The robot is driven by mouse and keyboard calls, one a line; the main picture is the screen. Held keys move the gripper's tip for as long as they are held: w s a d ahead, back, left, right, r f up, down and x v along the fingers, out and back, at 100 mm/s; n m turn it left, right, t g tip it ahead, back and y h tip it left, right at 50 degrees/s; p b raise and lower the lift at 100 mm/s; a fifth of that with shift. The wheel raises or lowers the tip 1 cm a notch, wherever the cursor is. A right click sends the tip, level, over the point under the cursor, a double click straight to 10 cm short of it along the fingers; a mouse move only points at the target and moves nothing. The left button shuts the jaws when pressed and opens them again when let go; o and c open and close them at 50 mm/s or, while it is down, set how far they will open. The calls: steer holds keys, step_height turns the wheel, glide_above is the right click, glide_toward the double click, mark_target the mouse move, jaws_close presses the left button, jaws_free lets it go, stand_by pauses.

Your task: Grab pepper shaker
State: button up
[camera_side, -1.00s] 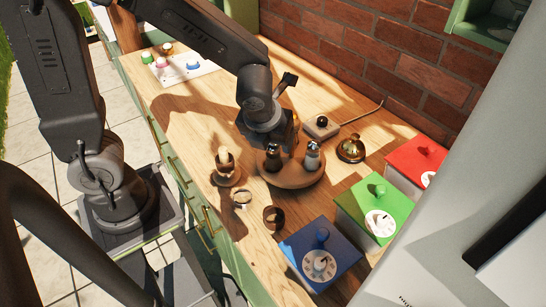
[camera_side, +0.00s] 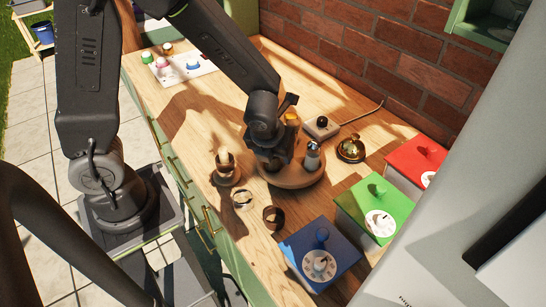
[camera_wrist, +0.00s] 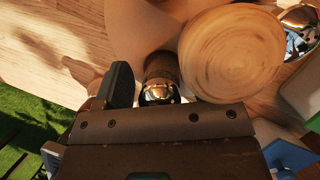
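A round wooden tray (camera_side: 292,184) stands on the wooden worktop in the side view. A light grey shaker (camera_side: 312,158) stands upright on its right part. My gripper (camera_side: 274,163) is low over the tray's left part, pointing down, and hides the spot where a dark shaker stood earlier. In the wrist view a dark shaker with a shiny metal cap (camera_wrist: 160,90) is just ahead of my gripper. One dark finger (camera_wrist: 119,85) is close to its left side, with a narrow gap. The other finger is not clear, so I cannot tell whether it is gripped.
A round wooden disc (camera_wrist: 232,52) is right of the dark shaker in the wrist view. A brass bell (camera_side: 351,149), blue (camera_side: 320,255), green (camera_side: 375,205) and red (camera_side: 415,160) boxes stand to the right.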

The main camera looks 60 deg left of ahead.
steer(key=c, duration=0.9)
steer(key=shift+o, duration=0.2)
